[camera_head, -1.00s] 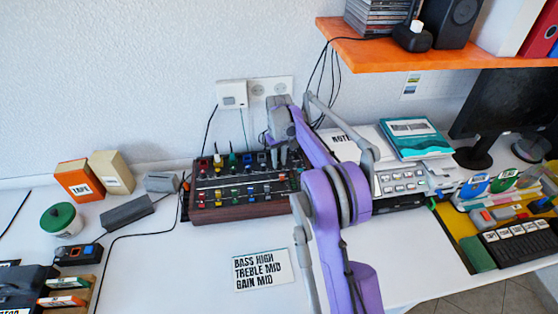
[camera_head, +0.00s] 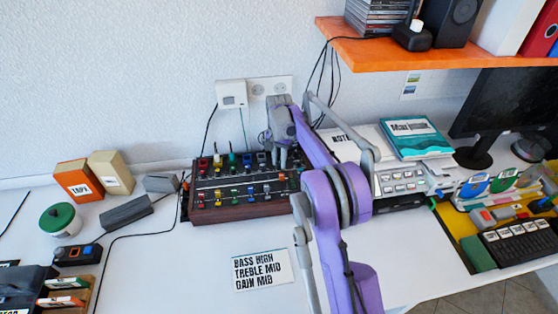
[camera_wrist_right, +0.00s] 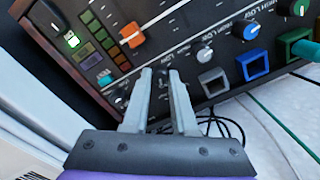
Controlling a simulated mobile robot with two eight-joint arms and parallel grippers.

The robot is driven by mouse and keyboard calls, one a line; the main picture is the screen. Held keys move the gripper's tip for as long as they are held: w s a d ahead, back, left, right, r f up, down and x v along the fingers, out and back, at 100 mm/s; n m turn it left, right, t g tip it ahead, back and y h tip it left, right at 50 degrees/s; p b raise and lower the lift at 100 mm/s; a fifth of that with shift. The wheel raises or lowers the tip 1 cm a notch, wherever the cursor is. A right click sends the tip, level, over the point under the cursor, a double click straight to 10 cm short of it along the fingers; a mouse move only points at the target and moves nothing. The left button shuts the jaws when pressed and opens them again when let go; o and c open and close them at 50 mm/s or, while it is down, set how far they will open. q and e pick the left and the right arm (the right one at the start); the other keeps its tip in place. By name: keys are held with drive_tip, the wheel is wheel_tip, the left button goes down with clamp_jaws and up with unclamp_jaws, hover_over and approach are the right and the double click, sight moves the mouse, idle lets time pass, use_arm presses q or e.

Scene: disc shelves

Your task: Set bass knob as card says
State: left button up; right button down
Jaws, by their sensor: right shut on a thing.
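The card (camera_head: 262,270) lies on the white desk in front of the mixer and reads "BASS HIGH, TREBLE MID, GAIN MID". The dark mixer (camera_head: 240,212) with a wooden front edge stands against the wall, with rows of coloured knobs. My right gripper (camera_head: 284,160) points down at the mixer's back right part. In the right wrist view, the gripper's fingertips (camera_wrist_right: 165,75) are close together on a small knob at the panel, mostly hidden between them. I cannot read that knob's label or its pointer. My left gripper is not in view.
Coloured plugs (camera_wrist_right: 290,45) and sockets line the mixer's edge near the fingers. A grey device with buttons (camera_head: 402,182) stands to the right. An orange shelf (camera_head: 440,54) overhangs the back right. The desk around the card is mostly clear.

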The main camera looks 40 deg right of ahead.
sight(279, 163)
drive_tip(key=m, duration=1.1)
drive_tip(key=shift+m+b, duration=0.35)
drive_tip(key=shift+m, duration=1.75)
drive_tip(key=c, duration=0.7)
unclamp_jaws()
drive_tip(key=shift+r, duration=0.1)
wheel_tip(279, 163, up, 11)
drive_tip(key=shift+f+p, duration=0.15)
drive_tip(key=shift+p, duration=0.35)
